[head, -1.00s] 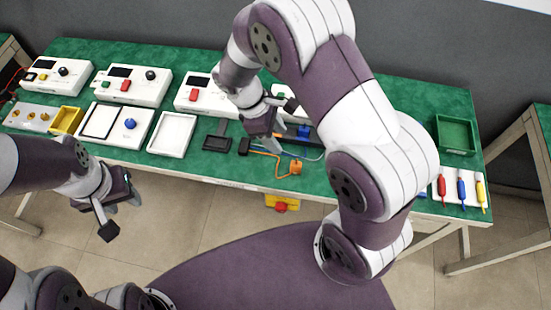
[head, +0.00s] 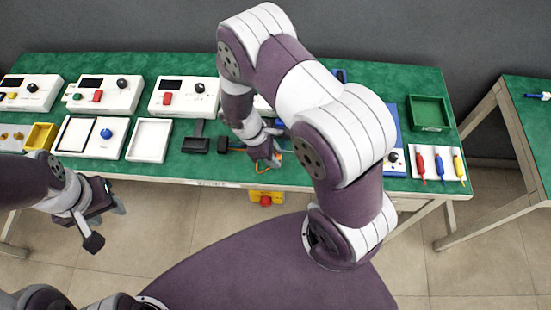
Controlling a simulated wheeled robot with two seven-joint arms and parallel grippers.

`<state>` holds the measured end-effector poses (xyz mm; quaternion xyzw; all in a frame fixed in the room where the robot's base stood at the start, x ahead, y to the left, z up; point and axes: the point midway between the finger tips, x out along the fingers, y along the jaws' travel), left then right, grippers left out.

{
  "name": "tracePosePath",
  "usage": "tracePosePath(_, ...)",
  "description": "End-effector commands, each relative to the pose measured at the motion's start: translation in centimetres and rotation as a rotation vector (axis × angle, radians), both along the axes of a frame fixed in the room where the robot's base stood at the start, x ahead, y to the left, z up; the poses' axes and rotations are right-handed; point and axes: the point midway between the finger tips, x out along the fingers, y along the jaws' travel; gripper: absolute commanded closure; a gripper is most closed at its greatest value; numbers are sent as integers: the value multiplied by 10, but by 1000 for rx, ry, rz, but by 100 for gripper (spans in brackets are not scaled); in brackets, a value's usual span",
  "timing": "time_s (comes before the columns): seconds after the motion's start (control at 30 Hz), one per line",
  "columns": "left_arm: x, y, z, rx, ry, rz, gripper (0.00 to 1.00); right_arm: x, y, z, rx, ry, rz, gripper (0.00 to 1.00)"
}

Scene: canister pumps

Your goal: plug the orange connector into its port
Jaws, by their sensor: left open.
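The orange connector is mostly hidden in the head view; only a bit of orange and its orange cable (head: 262,169) show at the table's front edge. My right gripper (head: 271,161) is over that spot, pointing down, and covers the connector. I cannot tell whether its fingers are closed on it. My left gripper (head: 106,224) is open and empty, in front of the table at the left, well away from the connector. The connector's port cannot be made out; my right arm hides much of the table behind it.
On the green table (head: 200,167) stand several white control boxes, a white tray (head: 149,140), a yellow bin (head: 41,137) and a green bin (head: 429,113). Red, blue and yellow tools lie on a white tray (head: 421,176). A yellow box with a red button (head: 266,198) hangs below the front edge.

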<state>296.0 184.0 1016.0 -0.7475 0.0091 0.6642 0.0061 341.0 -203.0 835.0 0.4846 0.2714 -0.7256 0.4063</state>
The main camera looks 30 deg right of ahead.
Motion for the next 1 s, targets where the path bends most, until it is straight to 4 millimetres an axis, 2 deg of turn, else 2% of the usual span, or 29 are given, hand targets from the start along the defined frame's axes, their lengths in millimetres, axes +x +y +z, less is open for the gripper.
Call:
tracePosePath(0.03, 0, 0, 0, 0, 0, 0, 57, 0, 0, 0, 0, 0, 0, 88)
tracePosePath(0.07, 0, 0, 0, 0, 0, 0, 57, 0, 0, 0, 0, 0, 0, 98)
tracePosePath(0.1, 0, 0, 0, 0, 0, 0, 57, 0, 0, 0, 0, 0, 0, 100)
tracePosePath(0.47, 0, 0, 0, 0, 0, 0, 57, 1, 0, 4, 0, -1, 0, 100)
tracePosePath(0.57, 0, 0, 0, 0, 0, 0, 57, 1, 0, 14, -1, -2, 0, 100)
tracePosePath(0.73, 0, 0, 0, 0, 0, 0, 57, 0, 0, 44, 1, -5, -1, 100)
tracePosePath(1.0, 0, 0, -3, 0, 0, 0, 57, -54, -37, 81, 0, -4, -4, 100)
